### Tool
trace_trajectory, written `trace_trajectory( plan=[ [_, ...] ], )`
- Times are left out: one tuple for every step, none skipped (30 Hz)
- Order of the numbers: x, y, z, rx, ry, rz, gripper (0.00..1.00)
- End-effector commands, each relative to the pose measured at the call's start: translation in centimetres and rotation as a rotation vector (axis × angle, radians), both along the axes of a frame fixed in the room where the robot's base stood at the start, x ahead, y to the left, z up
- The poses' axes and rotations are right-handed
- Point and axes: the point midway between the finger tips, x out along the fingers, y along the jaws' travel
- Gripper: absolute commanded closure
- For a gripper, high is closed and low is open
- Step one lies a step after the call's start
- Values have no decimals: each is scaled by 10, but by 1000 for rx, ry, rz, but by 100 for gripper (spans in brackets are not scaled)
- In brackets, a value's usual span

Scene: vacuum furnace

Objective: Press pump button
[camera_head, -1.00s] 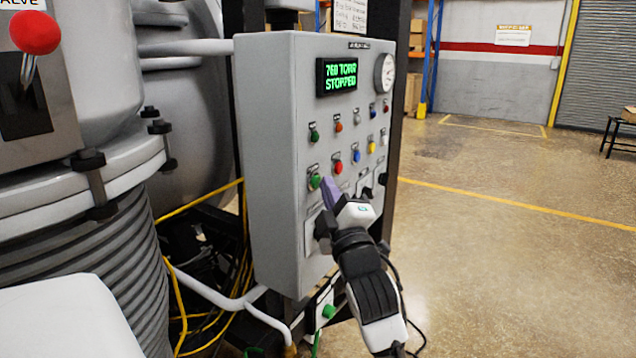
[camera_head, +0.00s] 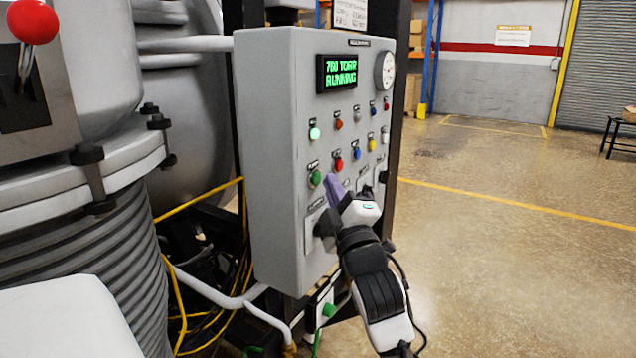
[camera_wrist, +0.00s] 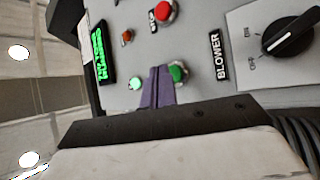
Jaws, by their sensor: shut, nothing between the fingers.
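The grey control panel (camera_head: 262,150) stands in the middle of the head view. Its display (camera_head: 341,73) reads "760 TORR RUNNING" in green. The green pump button (camera_head: 315,179) sits at the lower left of the button rows, with a red button (camera_head: 339,164) to its right. My gripper (camera_head: 333,186) is shut and empty, its purple fingertips just right of the green button. In the wrist view the shut fingers (camera_wrist: 158,86) lie beside the green button (camera_wrist: 177,72). I cannot tell whether they touch it. A green lamp (camera_head: 314,133) above is brightly lit.
A black rotary knob (camera_wrist: 292,38) labelled blower sits near the fingers. A gauge (camera_head: 385,71) is at the panel's upper right. Yellow cables (camera_head: 176,290) and pipes lie at the left, beside the furnace. The floor (camera_head: 500,260) at the right is clear.

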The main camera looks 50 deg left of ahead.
Motion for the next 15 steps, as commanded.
trace_trajectory(
  plan=[
    [0,-2,-1,0,-1,0,100],
    [0,-2,-1,0,0,0,100],
    [0,-3,-1,-1,0,1,100],
    [0,-3,0,0,1,2,100],
    [0,-3,0,0,1,2,100],
    [0,-3,0,0,1,2,100],
    [0,-3,0,-1,1,1,100],
    [0,-3,0,-1,1,1,100],
    [0,-3,0,-1,1,1,100],
    [0,-3,0,-1,0,0,100],
    [1,-4,0,0,0,0,100],
    [1,-5,-1,0,0,0,100],
    [2,-7,-1,0,0,-1,100],
    [3,-10,-2,0,0,-2,100],
    [4,-14,-2,1,-1,-3,100]
  ],
)
